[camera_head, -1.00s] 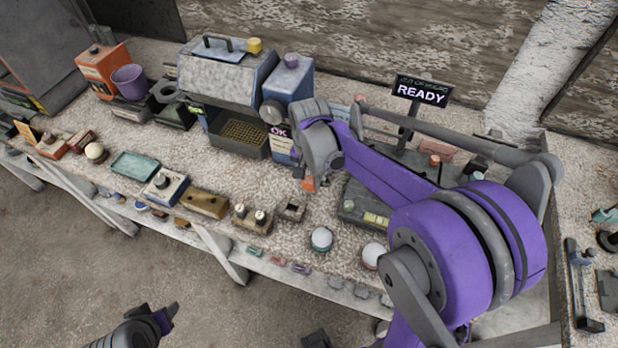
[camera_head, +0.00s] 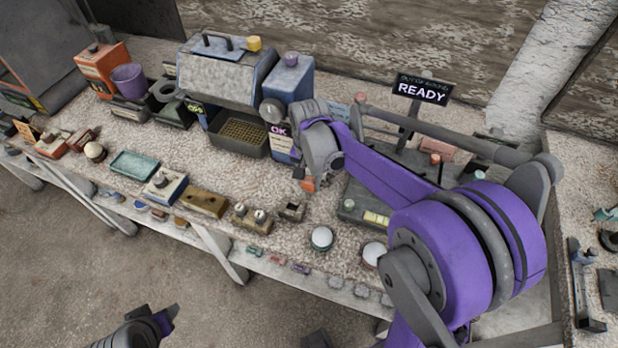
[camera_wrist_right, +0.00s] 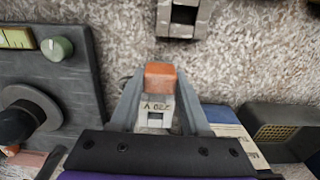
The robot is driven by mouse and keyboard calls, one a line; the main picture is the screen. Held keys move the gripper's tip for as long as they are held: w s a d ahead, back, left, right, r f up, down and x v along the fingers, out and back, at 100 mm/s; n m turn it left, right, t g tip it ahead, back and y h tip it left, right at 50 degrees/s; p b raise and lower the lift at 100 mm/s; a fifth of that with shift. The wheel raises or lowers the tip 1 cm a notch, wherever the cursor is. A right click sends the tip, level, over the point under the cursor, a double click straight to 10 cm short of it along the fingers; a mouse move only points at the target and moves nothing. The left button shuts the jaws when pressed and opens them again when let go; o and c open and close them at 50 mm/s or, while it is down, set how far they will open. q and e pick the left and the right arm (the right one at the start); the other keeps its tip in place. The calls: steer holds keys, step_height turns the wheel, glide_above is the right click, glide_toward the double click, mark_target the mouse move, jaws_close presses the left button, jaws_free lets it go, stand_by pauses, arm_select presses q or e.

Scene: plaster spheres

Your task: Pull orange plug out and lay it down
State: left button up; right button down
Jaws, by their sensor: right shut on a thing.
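The orange plug (camera_wrist_right: 160,76) is between the two grey fingers of my right gripper (camera_wrist_right: 159,92), which is shut on it. A pale labelled part with a dark slot (camera_wrist_right: 156,112) shows just behind it, between the fingers. In the head view the orange end (camera_head: 308,184) shows below the right gripper (camera_head: 304,181), over the bench. A small grey block with a dark square opening (camera_head: 292,211) stands in front of it; it also shows at the top of the wrist view (camera_wrist_right: 183,18), apart from the plug. My left gripper (camera_head: 168,318) is low, off the bench; its opening is unclear.
A dark panel with a green knob (camera_wrist_right: 57,48) lies beside the right gripper. A blue-grey machine with a mesh tray (camera_head: 238,134) stands behind. Two white-domed buttons (camera_head: 322,238) and a wooden block (camera_head: 204,203) line the front.

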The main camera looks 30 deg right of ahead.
steer(key=shift+f, duration=0.4)
steer(key=shift+c, duration=1.5)
jaws_free()
steer(key=shift+r+p, duration=0.9)
steer(key=shift+r, duration=1.15)
